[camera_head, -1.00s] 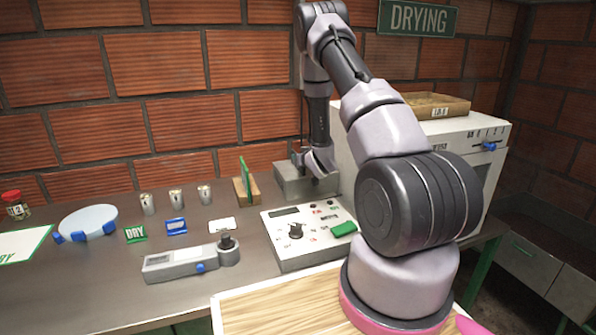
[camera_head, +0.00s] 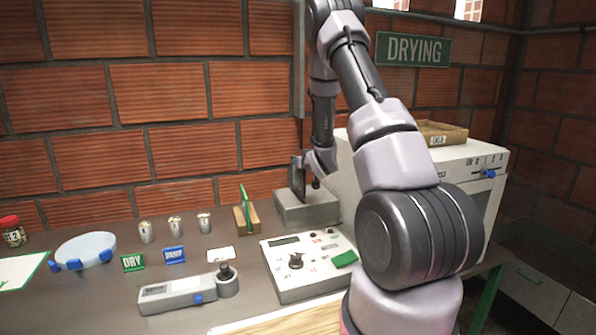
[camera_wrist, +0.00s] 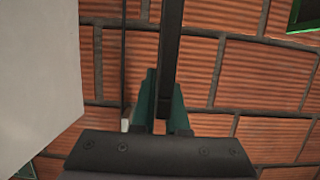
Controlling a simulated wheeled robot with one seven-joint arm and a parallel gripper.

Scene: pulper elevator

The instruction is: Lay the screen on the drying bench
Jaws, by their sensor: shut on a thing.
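The screen (camera_head: 299,176) is a thin dark panel, held upright just above the grey block (camera_head: 306,210) at the back of the bench. My gripper (camera_head: 318,170) is shut on it. In the wrist view the screen (camera_wrist: 171,45) shows edge-on as a dark strip between the teal fingertips (camera_wrist: 163,108). Whether its lower edge is clear of the block I cannot tell. A grey bench top (camera_head: 215,240) runs along the brick wall, under a green DRYING sign (camera_head: 414,50). My arm hides part of the bench's right side.
A control box (camera_head: 305,265) and a grey handheld device (camera_head: 187,293) stand in front. Metal cups (camera_head: 176,226), a green card in a wooden stand (camera_head: 244,212), DRY (camera_head: 132,262) and blue tags, and a round pale disc (camera_head: 86,248) lie leftward. A white oven (camera_head: 465,165) stands right.

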